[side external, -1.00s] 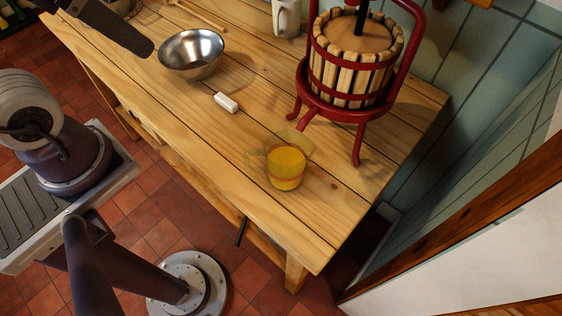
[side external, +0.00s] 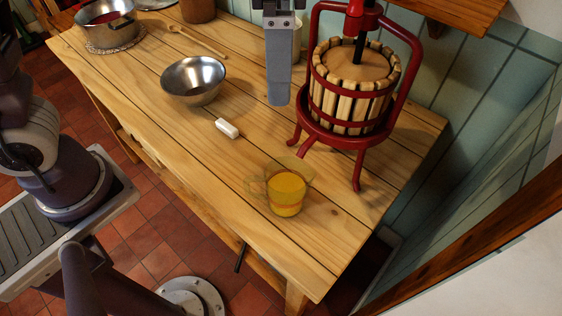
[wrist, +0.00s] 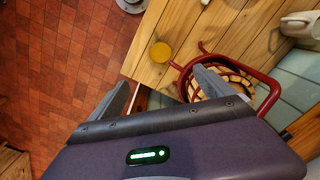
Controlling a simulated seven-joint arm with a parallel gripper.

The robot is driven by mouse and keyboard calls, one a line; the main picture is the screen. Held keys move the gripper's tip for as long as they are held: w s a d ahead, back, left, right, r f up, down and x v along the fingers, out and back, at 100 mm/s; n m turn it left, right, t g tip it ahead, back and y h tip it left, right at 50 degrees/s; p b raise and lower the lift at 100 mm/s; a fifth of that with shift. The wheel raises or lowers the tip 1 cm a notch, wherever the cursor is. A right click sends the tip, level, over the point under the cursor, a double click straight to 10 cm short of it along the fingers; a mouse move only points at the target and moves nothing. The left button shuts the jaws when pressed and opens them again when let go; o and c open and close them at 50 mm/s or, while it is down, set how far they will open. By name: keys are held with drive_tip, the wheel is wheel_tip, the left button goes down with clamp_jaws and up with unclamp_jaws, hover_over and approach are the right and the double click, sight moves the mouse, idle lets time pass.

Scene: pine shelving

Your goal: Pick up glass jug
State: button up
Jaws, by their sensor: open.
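The glass jug (side external: 287,192) is clear, with a handle on its left, and holds orange liquid. It stands upright near the front right end of the pine table. In the wrist view the jug (wrist: 160,53) shows from above near the table's corner, ahead of and between my fingers. My gripper (side external: 279,98) points down above the table, behind and well above the jug, touching nothing. The wrist view shows my gripper (wrist: 161,78) with its two fingers spread wide and nothing between them.
A red-framed wooden fruit press (side external: 350,90) stands close behind and right of the jug. A metal bowl (side external: 194,80), a white block (side external: 227,128), a wooden spoon (side external: 195,40) and a red-filled pot (side external: 108,25) lie leftward. A white pitcher (wrist: 300,25) stands farther back.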

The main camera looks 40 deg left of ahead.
approach(276, 189)
drive_tip(key=d+f, duration=0.1)
drive_tip(key=f, duration=0.1)
drive_tip(key=s+f, duration=0.1)
drive_tip(key=f, duration=0.1)
drive_tip(key=d+f, duration=0.1)
drive_tip(key=f, duration=0.1)
drive_tip(key=shift+s+d+f, duration=0.1)
drive_tip(key=shift+s+d, duration=0.05)
drive_tip(key=shift+d, duration=0.15)
clamp_jaws()
drive_tip(key=shift+r, duration=0.2)
